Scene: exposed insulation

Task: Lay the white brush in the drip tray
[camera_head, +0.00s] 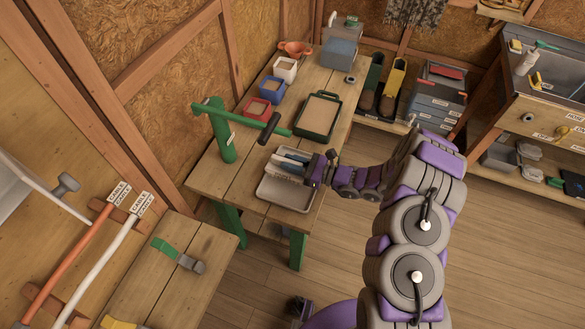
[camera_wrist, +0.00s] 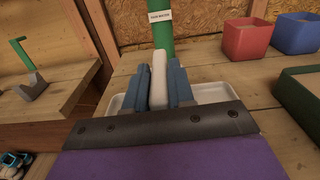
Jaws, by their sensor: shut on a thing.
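The white brush (camera_wrist: 158,80) is held between the two blue fingers of my gripper (camera_wrist: 159,72) in the wrist view. In the head view my gripper (camera_head: 290,164) is over the upper part of the drip tray, and the brush shows only as a thin pale strip between the fingers. The drip tray (camera_head: 284,197) is a shallow pale grey tray at the near end of the wooden bench. Its pale rim (camera_wrist: 115,103) shows on both sides of the fingers in the wrist view. I cannot tell whether the brush touches the tray.
A green post (camera_head: 221,140) with a side arm stands just left of the tray. A green-rimmed tray (camera_head: 318,115) lies behind it. Red (camera_head: 257,108), blue (camera_head: 272,88) and white (camera_head: 285,69) boxes stand along the bench's back. The floor right of the bench is clear.

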